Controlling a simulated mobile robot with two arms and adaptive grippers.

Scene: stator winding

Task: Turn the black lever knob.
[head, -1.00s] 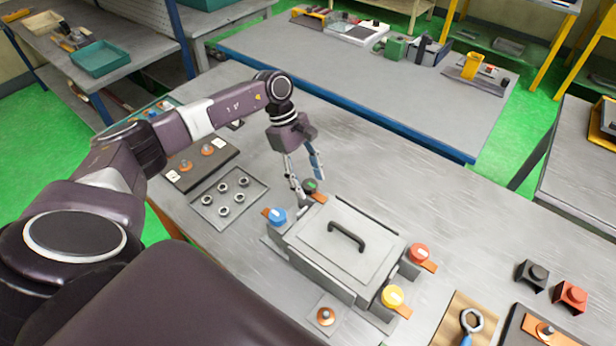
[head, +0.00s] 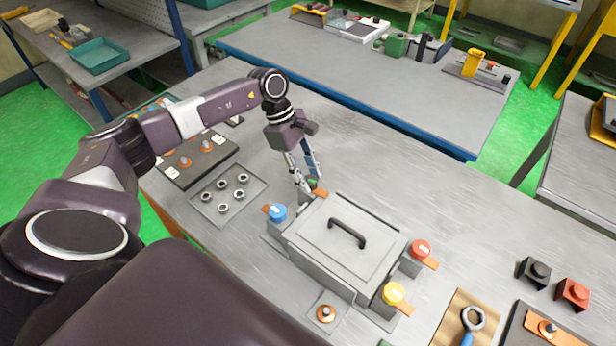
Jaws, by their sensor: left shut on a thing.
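The grey box (head: 330,244) with a black handle on its lid stands on the metal table. Colored knobs sit at its corners: blue (head: 277,212), red (head: 420,249) and yellow (head: 393,293). At the far left corner, next to an orange tab (head: 320,193), is the dark knob (head: 312,184), mostly hidden by my fingers. My left gripper (head: 309,185) points down from above and is shut on this knob. My right gripper is not in view.
A grey tray (head: 258,182) with several metal rings lies left of the box. A black block (head: 533,273), a red block (head: 573,294) and a wrench (head: 470,322) are at the right. The table behind the box is clear.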

